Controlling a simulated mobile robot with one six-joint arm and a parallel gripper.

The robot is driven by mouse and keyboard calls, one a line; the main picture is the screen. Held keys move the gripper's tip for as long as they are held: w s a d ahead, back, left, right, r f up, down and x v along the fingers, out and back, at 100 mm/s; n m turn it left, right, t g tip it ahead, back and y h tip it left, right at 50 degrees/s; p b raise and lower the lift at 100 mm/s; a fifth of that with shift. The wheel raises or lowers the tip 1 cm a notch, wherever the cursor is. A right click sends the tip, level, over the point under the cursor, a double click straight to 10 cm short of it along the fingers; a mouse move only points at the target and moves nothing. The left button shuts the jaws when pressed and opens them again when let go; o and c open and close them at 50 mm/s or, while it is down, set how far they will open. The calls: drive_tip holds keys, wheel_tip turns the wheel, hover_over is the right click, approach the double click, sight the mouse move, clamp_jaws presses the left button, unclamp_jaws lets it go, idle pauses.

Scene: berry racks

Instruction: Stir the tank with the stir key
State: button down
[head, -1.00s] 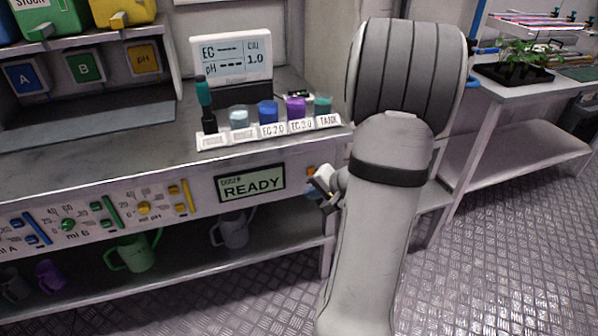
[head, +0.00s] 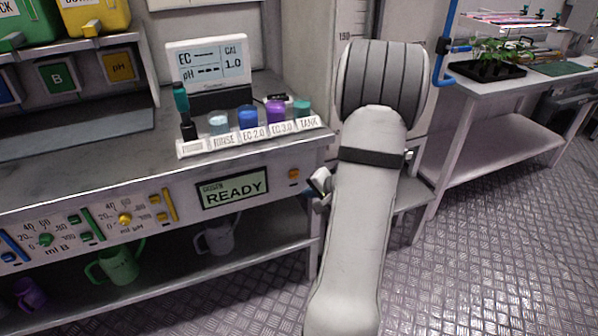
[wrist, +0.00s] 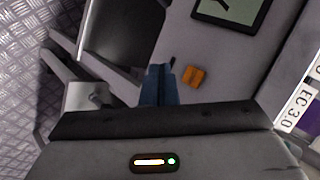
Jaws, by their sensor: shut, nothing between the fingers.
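A small orange key (head: 293,174) sits on the bench's front panel, right of the READY display (head: 234,187); no label on it can be read. It also shows in the wrist view as an orange block (wrist: 194,76), just right of my fingertips. My gripper (wrist: 158,78) is shut and empty, its blue-grey fingers together in front of the panel, apart from the key in the picture. In the head view my gripper (head: 318,183) is mostly hidden behind my arm, below and right of the key. A teal cup (head: 301,107) stands behind a TANK label; no larger tank is clearly identifiable.
A row of cups and a meter (head: 208,63) stand on the bench top. Jugs (head: 118,262) sit on the shelf below. A side table (head: 500,85) with a plant tray stands at right. The floor (head: 490,260) in front is clear.

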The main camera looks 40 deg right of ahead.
sight(293, 179)
drive_tip(key=shift+w+d, duration=0.2)
drive_tip(key=shift+w, duration=0.7)
drive_tip(key=shift+w+d, duration=0.2)
drive_tip(key=shift+w, duration=0.7)
drive_tip(key=shift+w+d, duration=0.2)
drive_tip(key=shift+w, duration=0.7)
drive_tip(key=shift+w, duration=0.15)
drive_tip(key=shift+w+d+b, duration=0.1)
drive_tip(key=shift+w+b, duration=0.2)
drive_tip(key=shift+w, duration=0.1)
drive_tip(key=shift+w+d, duration=0.1)
drive_tip(key=shift+w, duration=0.35)
idle(0.4)
drive_tip(key=shift+s+b, duration=0.1)
drive_tip(key=shift+b, duration=0.25)
drive_tip(key=shift+s+a+b, duration=0.2)
drive_tip(key=shift+s+b, duration=0.45)
drive_tip(key=shift+s, duration=0.1)
drive_tip(key=shift+s, duration=0.1)
